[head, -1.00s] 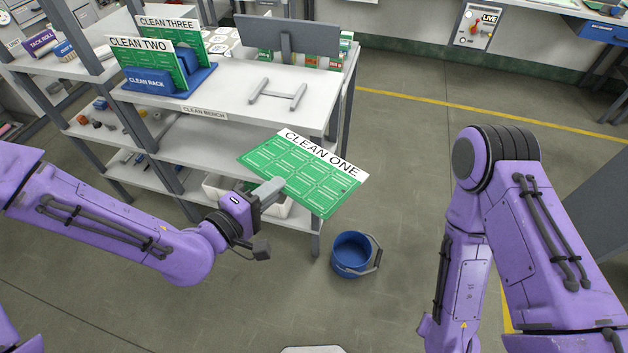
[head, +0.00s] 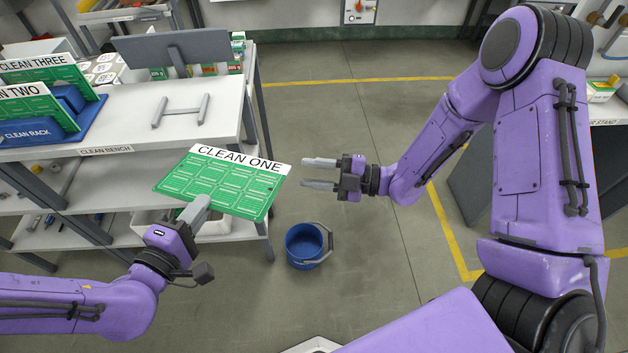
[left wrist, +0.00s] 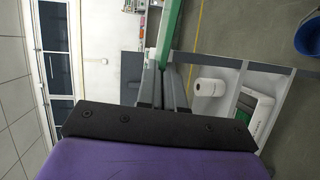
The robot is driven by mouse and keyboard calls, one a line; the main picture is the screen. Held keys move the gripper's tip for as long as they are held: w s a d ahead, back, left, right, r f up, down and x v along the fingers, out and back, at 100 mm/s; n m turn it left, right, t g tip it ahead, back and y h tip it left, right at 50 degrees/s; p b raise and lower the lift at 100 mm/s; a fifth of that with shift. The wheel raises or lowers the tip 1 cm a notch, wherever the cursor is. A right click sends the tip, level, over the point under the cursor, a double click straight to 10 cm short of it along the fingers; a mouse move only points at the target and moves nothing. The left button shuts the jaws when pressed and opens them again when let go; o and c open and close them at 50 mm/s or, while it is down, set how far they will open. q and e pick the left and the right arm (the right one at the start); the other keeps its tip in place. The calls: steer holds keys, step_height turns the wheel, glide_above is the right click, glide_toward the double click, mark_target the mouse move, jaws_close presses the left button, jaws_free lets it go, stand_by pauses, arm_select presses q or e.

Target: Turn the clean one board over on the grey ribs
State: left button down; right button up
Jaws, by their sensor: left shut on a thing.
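The clean one board (head: 222,184) is a green panel with a white strip reading CLEAN ONE along its far edge. My left gripper (head: 196,210) is shut on its near edge and holds it in the air in front of the bench. In the left wrist view the board (left wrist: 171,30) shows nearly edge-on beyond the fingers. My right gripper (head: 320,174) is open and empty, to the right of the board and apart from it. The grey ribs (head: 181,111) are two short bars joined by a crosspiece on the bench top.
The clean bench (head: 120,120) has a blue clean rack (head: 32,132) at left holding the clean two and clean three boards. A grey panel (head: 172,48) stands behind the ribs. A blue bucket (head: 303,246) is on the floor below. Floor to the right is mostly open.

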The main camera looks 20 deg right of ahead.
mark_target(255, 182)
steer(key=a+n+g, duration=0.1)
steer(key=a+n, duration=0.1)
steer(key=a, duration=0.2)
steer(key=a+r+n+g+y, duration=0.1)
steer(key=a+n, duration=0.2)
steer(key=a, duration=0.1)
steer(key=w+a+n+g+y, duration=0.1)
steer(key=a+n, duration=0.2)
steer(key=a, duration=0.1)
steer(key=shift+r, duration=0.25)
arm_select(q)
steer(key=shift+d, duration=0.1)
arm_select(e)
steer(key=shift+w+a, duration=0.1)
steer(key=shift+a, duration=0.3)
arm_select(q)
steer(key=shift+s, duration=0.1)
steer(key=shift+d, duration=0.1)
arm_select(e)
jaws_close()
arm_select(q)
steer(key=c, duration=1.2)
jaws_free()
